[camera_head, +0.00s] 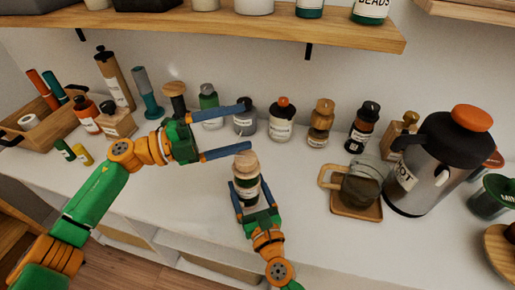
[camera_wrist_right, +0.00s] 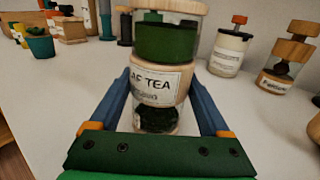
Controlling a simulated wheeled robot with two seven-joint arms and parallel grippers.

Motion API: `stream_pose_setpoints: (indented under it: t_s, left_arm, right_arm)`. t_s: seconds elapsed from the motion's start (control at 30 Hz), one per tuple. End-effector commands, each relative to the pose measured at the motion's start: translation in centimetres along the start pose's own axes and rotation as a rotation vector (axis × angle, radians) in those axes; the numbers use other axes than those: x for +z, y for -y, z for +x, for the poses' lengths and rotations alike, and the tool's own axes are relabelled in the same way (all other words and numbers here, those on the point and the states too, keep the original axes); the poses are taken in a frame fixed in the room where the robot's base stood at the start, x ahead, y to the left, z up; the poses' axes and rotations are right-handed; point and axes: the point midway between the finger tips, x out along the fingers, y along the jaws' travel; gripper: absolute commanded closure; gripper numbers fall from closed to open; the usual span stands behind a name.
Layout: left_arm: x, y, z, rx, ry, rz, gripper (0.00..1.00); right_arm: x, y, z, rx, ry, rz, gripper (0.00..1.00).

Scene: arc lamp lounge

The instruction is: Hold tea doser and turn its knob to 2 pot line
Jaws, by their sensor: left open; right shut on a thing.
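The tea doser (camera_head: 246,190) stands upright in the head view, with a pale wooden knob (camera_head: 246,163) on top. In the right wrist view its label reads "...AF TEA" (camera_wrist_right: 157,82), with a dark green band above and dark leaves in the clear lower part. Its top is cut off there, and I cannot make out any pot lines. My right gripper (camera_head: 253,196) is shut on the doser's body from the front. My left gripper (camera_head: 246,125) is open and empty, its fingers pointing right, just behind and above the knob in the picture.
Several jars and bottles, including an orange-topped jar (camera_head: 282,120), line the wall behind. A glass mug (camera_head: 360,185) on a wooden coaster and a large steel pot (camera_head: 430,180) stand at right. A wooden shelf (camera_head: 200,27) overhangs the back.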

Motion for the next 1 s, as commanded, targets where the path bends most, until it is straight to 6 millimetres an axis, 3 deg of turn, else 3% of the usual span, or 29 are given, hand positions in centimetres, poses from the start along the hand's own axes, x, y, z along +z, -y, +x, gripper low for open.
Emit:
stream_pose_setpoints:
  t_s: [0.2,0.3,0.4,0.5,0.63,1.0]
  left_arm:
    - [0.7,-2.8,-4.8,0.082,0.22,0.988,0.08]
    - [-0.5,-5.1,-6.1,0.182,0.261,1.34,0.08]
    - [-1.9,-6.9,-6.8,0.263,0.266,1.58,0.08]
    - [-2.8,-7.7,-7.2,0.312,0.262,1.72,0.08]
    - [-2.7,-7.9,-6.4,0.33,0.261,1.782,0.08]
    - [0.5,-7.9,2.1,0.327,0.26,1.779,0.08]
  right_arm:
    - [-0.1,0.0,0.0,0.001,-0.002,0.001,1.0]
    - [-0.1,0.0,0.0,0.001,-0.002,0.001,1.0]
    - [-0.1,0.0,0.0,0.001,-0.002,0.001,1.0]
    - [-0.1,0.0,0.0,0.001,-0.002,0.001,1.0]
    - [-0.1,0.0,0.0,0.001,-0.002,0.001,1.0]
    - [-0.1,0.0,0.0,0.001,-0.002,0.001,1.0]
